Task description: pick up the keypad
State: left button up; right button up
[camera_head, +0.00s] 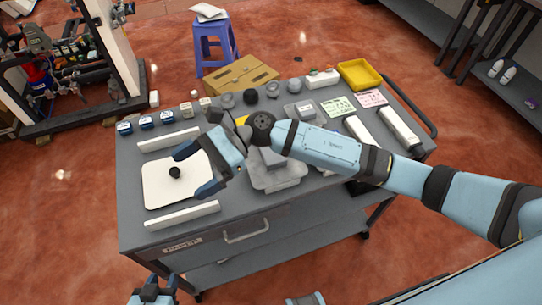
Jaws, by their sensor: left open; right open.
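I cannot pick out the keypad for sure; several small parts lie along the back left of the grey cart. Among them are small blue-and-white blocks (146,122) and small pale boxes (186,110). A white panel (160,190) with a round black knob (174,172) lies at the cart's left, between two white bars. My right gripper (193,170) is open, its fingers over the panel's right side, apart from the knob. My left gripper (156,290) is open in front of the cart, low in the picture. My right arm hides the cart's middle.
The cart top (130,230) also holds a yellow tray (360,74), printed cards (338,107), round grey parts and long white bars. A grey block (275,176) sits near my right gripper. Behind stand a purple stool (214,45) and a cardboard box (240,75).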

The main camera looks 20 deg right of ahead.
jog(key=w+d+f+n+t+h+b, duration=0.1)
jog(key=w+d+n+t+h, duration=0.1)
jog(key=w+d+n+h, duration=0.7)
jog(key=w+d+f+n+t+h+b, duration=0.1)
jog(key=w+d+f+n+t+h, duration=0.1)
jog(key=w+d+n+h, duration=0.65)
jog(key=s+f+m, duration=0.1)
jog(key=f, duration=0.1)
jog(key=s+d+f+m+y+p, duration=0.1)
jog(key=s+f, duration=0.1)
jog(key=f, duration=0.1)
jog(key=s+d+f+m, duration=0.1)
jog(key=f, duration=0.1)
jog(key=shift+s+d+f+m+y, duration=0.2)
jog(key=shift+s+f+m+y, duration=0.05)
jog(key=shift+s+f+m, duration=0.1)
jog(key=f, duration=0.1)
jog(key=f+p, duration=0.1)
jog(key=f, duration=0.1)
jog(key=f+p, duration=0.1)
jog(key=f, duration=0.1)
jog(key=shift+s, duration=0.3)
jog(key=shift+f+b, duration=0.3)
jog(key=shift+b, duration=0.25)
jog(key=c, duration=1)
jog(key=shift+r, duration=0.1)
jog(key=shift+c, duration=0.5)
